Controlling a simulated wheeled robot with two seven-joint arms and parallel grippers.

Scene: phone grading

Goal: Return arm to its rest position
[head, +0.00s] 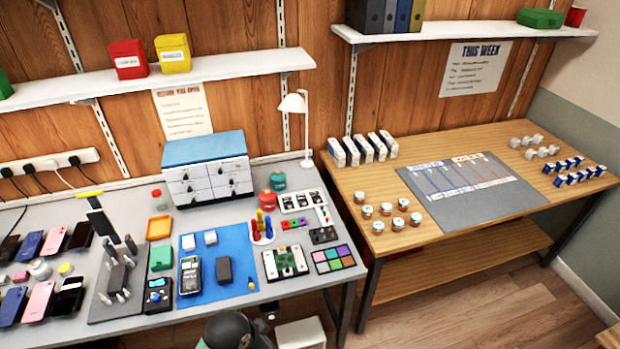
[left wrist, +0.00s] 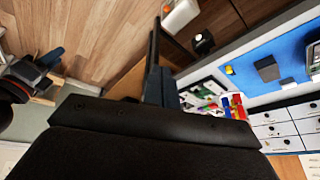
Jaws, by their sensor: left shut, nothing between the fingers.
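My left gripper (left wrist: 155,35) shows in the left wrist view as dark fingers lying together, shut and with nothing between them. The fingers are over the wooden floor beside the grey bench edge, apart from the things on the bench. In the head view I cannot make out the left gripper. At the left of the left wrist view is a dark, jointed part with bluish ends that looks like my right gripper (left wrist: 45,62). It is too small and turned to tell whether it is open or shut.
The grey workbench (head: 215,216) holds phones, a blue mat (head: 215,296), a white drawer unit (head: 208,186) and a lamp (head: 292,103). A wooden table (head: 440,230) with a grey mat (head: 480,204) stands at the right. Floor (head: 500,300) is clear in front of it.

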